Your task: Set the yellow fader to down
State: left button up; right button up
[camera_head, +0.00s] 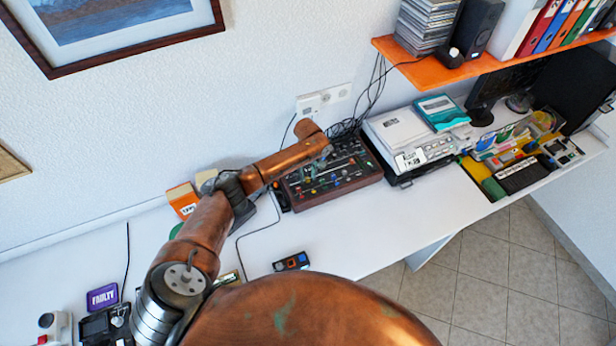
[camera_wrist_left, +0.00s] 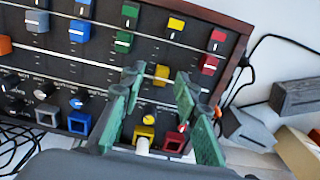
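The dark control panel with a wooden frame (camera_head: 372,176) lies on the white desk, under my left gripper (camera_head: 322,158). In the left wrist view, the yellow fader cap (camera_wrist_left: 161,74) sits between the tips of my left gripper (camera_wrist_left: 158,78), whose green fingers are apart. I cannot tell whether either finger touches it. The cap is closer to the knobs than the red cap (camera_wrist_left: 209,64) and green cap (camera_wrist_left: 122,42) beside it. Another yellow piece (camera_wrist_left: 176,23) shows farther up the same column. My right gripper is not in view.
A yellow button (camera_wrist_left: 144,132) and a red button (camera_wrist_left: 174,142) are between the fingers, lower in the wrist view. A white device (camera_head: 398,128) stands right of the panel. Cables (camera_head: 350,125) run behind it. An orange shelf (camera_head: 480,66) hangs above. The desk front is mostly clear.

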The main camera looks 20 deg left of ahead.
aim_at(308, 179)
pick_arm(q)
notch_tip(308, 179, up, 11)
jog(key=shift+r, duration=0.2)
dwell(0.3)
